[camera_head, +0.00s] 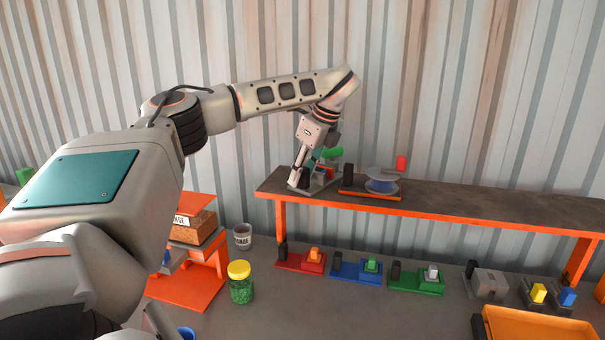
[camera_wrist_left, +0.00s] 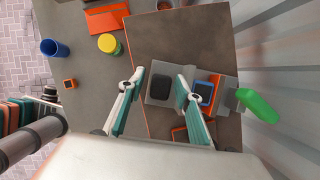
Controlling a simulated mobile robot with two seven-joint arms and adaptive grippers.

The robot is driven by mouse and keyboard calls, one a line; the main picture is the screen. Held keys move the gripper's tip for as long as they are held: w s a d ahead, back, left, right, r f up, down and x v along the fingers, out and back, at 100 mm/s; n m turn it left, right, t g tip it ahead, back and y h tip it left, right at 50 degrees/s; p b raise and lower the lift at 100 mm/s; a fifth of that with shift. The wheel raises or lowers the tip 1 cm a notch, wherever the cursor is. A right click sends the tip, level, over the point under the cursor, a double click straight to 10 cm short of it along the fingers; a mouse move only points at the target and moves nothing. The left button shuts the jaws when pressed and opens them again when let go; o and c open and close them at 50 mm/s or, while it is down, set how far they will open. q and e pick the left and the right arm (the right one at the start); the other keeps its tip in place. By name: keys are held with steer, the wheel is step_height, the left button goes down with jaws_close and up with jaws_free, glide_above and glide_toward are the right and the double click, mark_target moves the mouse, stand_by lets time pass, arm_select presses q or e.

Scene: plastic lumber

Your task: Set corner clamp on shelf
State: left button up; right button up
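The corner clamp, with a grey base, a black block and a green handle, sits at the left end of the dark shelf (camera_head: 460,203). In the head view its base (camera_head: 322,184) is partly covered by my left gripper (camera_head: 297,178). The wrist view shows the clamp's grey base (camera_wrist_left: 157,93) more clearly, with a blue and orange square part and the green handle (camera_wrist_left: 258,105) to the right. My left gripper (camera_wrist_left: 160,76) is open over the clamp, its fingers apart on either side of the black block. My right gripper is not in view.
A red-based fixture with a spool (camera_head: 383,184) stands right of the clamp; the shelf beyond is clear. Below are red (camera_head: 290,262), blue (camera_head: 345,270) and green (camera_head: 405,284) fixtures, a yellow-lidded jar (camera_head: 240,285), a cup (camera_head: 243,237) and an orange tray (camera_head: 535,326).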

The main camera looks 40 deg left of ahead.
arm_select(q)
steer(key=v, duration=1.2)
stand_by(0.5)
